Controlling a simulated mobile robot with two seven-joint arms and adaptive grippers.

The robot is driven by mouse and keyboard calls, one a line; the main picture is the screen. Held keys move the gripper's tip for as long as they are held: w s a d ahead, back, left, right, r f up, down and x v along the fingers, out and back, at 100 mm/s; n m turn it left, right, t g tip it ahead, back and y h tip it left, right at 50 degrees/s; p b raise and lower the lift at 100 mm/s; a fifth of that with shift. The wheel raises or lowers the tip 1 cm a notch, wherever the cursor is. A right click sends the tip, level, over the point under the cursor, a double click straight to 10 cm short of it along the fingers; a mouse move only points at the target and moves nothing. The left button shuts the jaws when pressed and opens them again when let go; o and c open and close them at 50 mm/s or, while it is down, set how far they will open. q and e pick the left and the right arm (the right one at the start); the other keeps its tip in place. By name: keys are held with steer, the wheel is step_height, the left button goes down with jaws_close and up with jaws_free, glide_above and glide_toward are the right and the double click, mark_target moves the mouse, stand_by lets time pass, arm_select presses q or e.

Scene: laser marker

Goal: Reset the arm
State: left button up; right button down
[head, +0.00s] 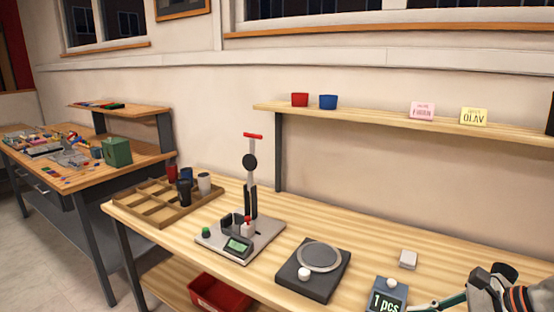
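My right arm comes in at the bottom right corner, partly cut off by the picture's edge. Its gripper (440,303) points left, low over the bench's front right part, beside the counter box (388,295) that reads "1 pcs". Only part of the fingers shows, and I cannot tell whether they are open or shut. No held object can be made out. My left arm and gripper are not in view.
A press-like device (268,236) with an upright red-topped post stands mid-bench. Left of it is a wooden compartment tray (150,205) with several cups. A dark device with a round plate (320,256) and a small white block (408,259) are nearer my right gripper.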

steer(key=s+a+f+m+t+y, duration=0.1)
steer(key=a+m+t+y, duration=0.1)
steer(key=a+m+y, duration=0.7)
step_height(320, 180, down, 19)
steer(key=s+d+m+t+h, duration=0.1)
steer(key=m+t+h, duration=0.35)
steer(key=m, duration=1.05)
steer(key=s+d+m+t+h, duration=0.2)
steer(key=m+h, duration=0.5)
steer(key=m, duration=0.8)
steer(key=s+a+f+m+g+h, duration=0.2)
steer(key=s+a+f+m+g, duration=0.1)
steer(key=s+f+m, duration=0.5)
step_height(320, 180, down, 4)
steer(key=shift+s+r+m+g, duration=0.15)
steer(key=shift+s+m+g, duration=0.15)
steer(key=shift+s+g, duration=0.55)
steer(key=shift+s, duration=0.1)
